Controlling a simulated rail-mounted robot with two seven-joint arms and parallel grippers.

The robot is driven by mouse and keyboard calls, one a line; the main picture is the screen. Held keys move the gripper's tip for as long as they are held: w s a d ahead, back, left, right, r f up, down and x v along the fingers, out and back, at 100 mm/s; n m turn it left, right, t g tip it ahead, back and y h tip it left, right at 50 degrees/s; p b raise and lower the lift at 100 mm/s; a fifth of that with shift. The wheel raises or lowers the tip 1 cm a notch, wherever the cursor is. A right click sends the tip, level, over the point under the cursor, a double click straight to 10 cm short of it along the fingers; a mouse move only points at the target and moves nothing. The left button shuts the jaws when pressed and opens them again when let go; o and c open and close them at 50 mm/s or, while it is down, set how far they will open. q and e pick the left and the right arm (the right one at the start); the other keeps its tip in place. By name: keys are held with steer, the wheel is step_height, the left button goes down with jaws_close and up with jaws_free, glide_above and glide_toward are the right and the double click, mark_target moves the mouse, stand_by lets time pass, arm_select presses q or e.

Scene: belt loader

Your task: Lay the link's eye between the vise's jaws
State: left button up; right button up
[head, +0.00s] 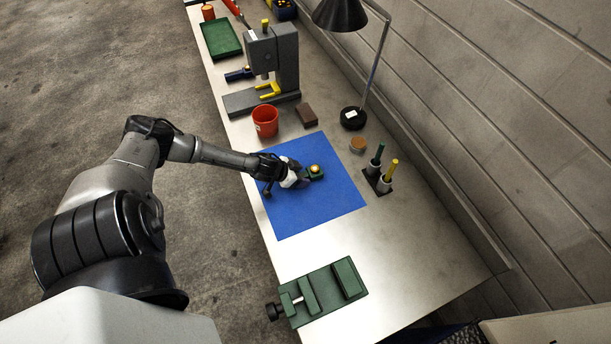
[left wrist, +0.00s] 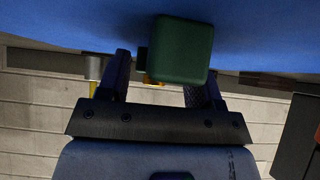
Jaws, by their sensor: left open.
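The green vise (head: 322,290) lies at the near end of the bench, with a gap between its jaws and a dark handle at its left. A small green block with a yellow-orange round top (head: 315,172) sits on the blue mat. I cannot tell whether it is the link; no eye shows clearly. My left gripper (head: 303,175) is low over the mat, right beside this block. In the left wrist view the green block (left wrist: 182,48) shows at the tips of my open left gripper (left wrist: 165,78), which is not closed on it. My right gripper is not in view.
The blue mat (head: 325,212) is mostly bare toward the vise. A red cup (head: 265,121), brown block (head: 306,115), grey press (head: 275,60) and lamp (head: 352,117) stand beyond it. A holder with upright tools (head: 381,180) stands at the right.

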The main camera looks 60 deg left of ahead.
arm_select(q)
jaws_close()
stand_by(0.6)
